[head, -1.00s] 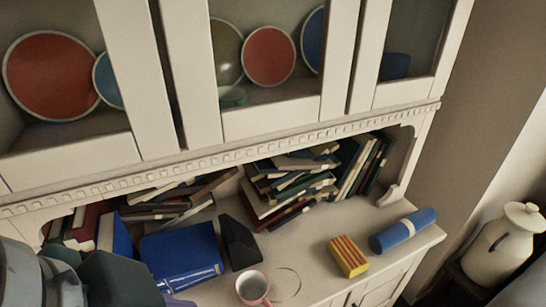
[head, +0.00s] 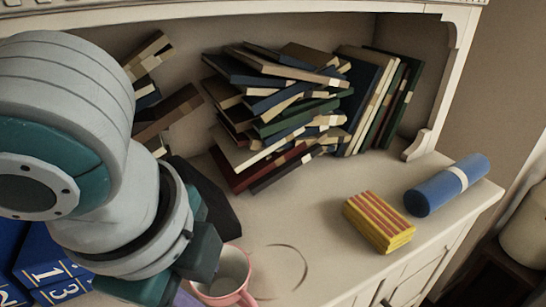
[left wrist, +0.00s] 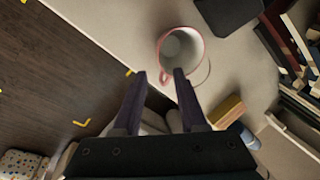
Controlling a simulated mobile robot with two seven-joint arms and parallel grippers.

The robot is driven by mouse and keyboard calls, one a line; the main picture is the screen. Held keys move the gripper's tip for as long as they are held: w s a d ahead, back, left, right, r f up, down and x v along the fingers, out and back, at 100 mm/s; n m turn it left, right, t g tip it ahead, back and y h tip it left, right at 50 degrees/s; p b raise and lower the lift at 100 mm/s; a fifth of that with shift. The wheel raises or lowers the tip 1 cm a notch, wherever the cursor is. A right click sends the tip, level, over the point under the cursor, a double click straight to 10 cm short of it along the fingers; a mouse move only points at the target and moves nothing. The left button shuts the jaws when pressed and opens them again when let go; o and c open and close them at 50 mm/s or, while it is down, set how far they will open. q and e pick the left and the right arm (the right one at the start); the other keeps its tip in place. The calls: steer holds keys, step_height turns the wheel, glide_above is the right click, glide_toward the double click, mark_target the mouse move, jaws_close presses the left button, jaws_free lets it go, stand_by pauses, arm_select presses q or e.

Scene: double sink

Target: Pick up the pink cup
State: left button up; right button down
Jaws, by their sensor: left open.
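The pink cup (head: 236,284) stands upright on the cabinet's counter near its front edge, partly hidden by my left arm in the head view. It is pink outside and pale inside. My right gripper is not in view.
A yellow and red striped box (head: 379,222) and a blue roll (head: 446,185) lie on the counter at right. Several stacked books (head: 275,110) fill the back. A black object (head: 205,195) stands behind the cup, and a blue calendar (head: 45,265) is at left. Counter between cup and box is clear.

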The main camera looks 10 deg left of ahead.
mark_target(212, 296)
arm_select(q)
steer(key=b+x, duration=0.2)
steer(key=x, duration=0.6)
steer(key=shift+w+a+f, duration=0.1)
steer(key=shift+c, duration=0.3)
jaws_close()
stand_by(0.9)
